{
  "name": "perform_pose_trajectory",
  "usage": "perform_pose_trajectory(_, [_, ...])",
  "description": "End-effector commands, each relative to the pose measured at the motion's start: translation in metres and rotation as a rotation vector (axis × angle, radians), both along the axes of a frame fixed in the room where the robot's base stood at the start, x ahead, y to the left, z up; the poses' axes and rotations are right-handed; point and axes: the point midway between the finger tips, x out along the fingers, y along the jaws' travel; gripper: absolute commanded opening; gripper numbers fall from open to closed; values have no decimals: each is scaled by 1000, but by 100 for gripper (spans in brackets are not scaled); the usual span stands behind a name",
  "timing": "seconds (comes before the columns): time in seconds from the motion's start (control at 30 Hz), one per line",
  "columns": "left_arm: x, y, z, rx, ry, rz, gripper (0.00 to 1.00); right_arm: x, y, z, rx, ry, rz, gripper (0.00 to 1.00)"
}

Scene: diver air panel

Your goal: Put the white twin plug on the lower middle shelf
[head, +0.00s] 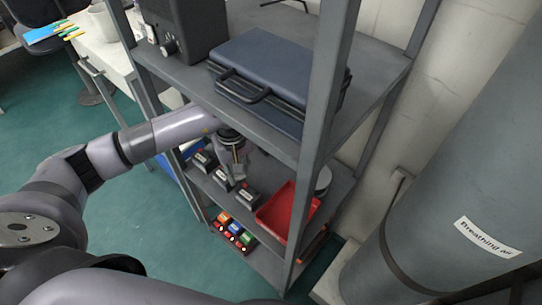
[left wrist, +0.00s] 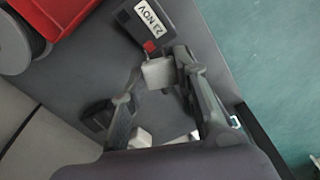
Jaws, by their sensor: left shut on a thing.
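My left gripper (head: 237,168) reaches in from the left between two shelves of the grey rack. In the left wrist view, its fingers (left wrist: 158,75) are shut on a small white block, the white twin plug (left wrist: 157,73). The plug is held at the fingertips, over the grey lower middle shelf (left wrist: 75,85). I cannot tell whether it touches the shelf. In the head view the plug is hard to make out against the gripper. My right gripper is not in view.
Black boxes (head: 222,180) stand along the shelf's front, one labelled "23 NOV" (left wrist: 146,18) close to the plug. A red tray (head: 288,212) is to the right. A blue case (head: 265,75) lies on the shelf above. A rack post (head: 322,115) stands in front.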

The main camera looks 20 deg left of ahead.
Motion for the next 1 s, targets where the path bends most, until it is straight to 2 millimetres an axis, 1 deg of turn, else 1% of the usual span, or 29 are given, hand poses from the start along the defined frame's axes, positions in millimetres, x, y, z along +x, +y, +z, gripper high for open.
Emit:
perform_pose_trajectory(0.03, [15, -7, 1, -4, -1, 1, 6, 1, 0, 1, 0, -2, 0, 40])
perform_pose_trajectory(0.2, [58, -22, 0, -3, -2, 2, 6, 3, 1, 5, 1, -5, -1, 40])
perform_pose_trajectory(0.4, [101, -38, 0, -2, 1, 1, 6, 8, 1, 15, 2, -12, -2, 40])
perform_pose_trajectory(0.53, [123, -46, 0, -1, 2, 0, 6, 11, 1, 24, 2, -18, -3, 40])
perform_pose_trajectory(0.6, [119, -44, -17, 0, 7, 0, 6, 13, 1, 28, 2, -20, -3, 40])
perform_pose_trajectory(0.83, [120, -44, -37, -1, 2, 0, 6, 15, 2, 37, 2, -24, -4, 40])
perform_pose_trajectory(1.0, [119, -44, -64, -1, 5, 1, 6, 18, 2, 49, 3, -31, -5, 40])
